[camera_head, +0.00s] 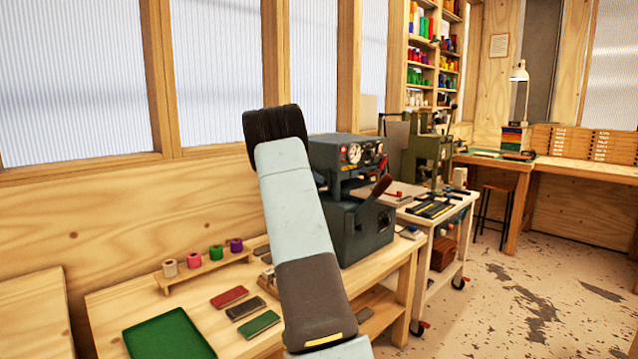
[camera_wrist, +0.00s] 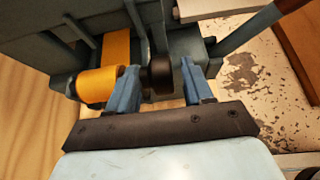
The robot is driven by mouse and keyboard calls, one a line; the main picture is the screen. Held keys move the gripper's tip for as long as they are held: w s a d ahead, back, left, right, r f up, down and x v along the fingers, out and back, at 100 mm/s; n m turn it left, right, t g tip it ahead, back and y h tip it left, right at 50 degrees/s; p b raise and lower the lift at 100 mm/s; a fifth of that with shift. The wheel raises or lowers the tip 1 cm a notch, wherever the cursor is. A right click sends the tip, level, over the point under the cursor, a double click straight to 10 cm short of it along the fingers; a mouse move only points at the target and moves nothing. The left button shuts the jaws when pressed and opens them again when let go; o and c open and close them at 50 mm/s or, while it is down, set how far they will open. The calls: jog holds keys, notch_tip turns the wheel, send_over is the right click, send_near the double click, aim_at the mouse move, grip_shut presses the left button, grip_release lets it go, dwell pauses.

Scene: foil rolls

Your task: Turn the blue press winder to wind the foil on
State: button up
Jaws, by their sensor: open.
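The blue-grey press (camera_head: 360,232) stands on the wooden bench, partly hidden behind my arm. In the wrist view, its frame (camera_wrist: 60,40) fills the upper left. A gold-orange foil roll (camera_wrist: 97,86) sits on it, and a band of foil (camera_wrist: 117,48) runs up from there. A dark round winder knob (camera_wrist: 161,76) is to the right of the roll. My gripper (camera_wrist: 158,72) is open, one blue finger on each side of the knob. The left finger is very near the knob; I cannot tell if it touches. A gap shows on the right. My arm hides the gripper in the head view.
A small rack (camera_head: 205,268) with several coloured foil rolls stands on the bench, left of my arm. A green tray (camera_head: 168,338) and coloured blocks (camera_head: 230,297) lie nearby. A white trolley (camera_head: 440,225) is beyond.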

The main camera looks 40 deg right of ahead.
jog(key=v, duration=0.9)
jog(key=shift+w+f, duration=0.1)
jog(key=shift+f, duration=0.05)
jog(key=shift+a+f+h, duration=1.85)
jog(key=shift+f+h, duration=1.25)
jog(key=shift+f, duration=0.25)
jog(key=shift+t, duration=0.3)
jog(key=d, duration=1.3)
jog(key=shift+w, duration=0.3)
grip_shut()
jog(key=shift+r+y, duration=0.1)
jog(key=shift+y, duration=0.2)
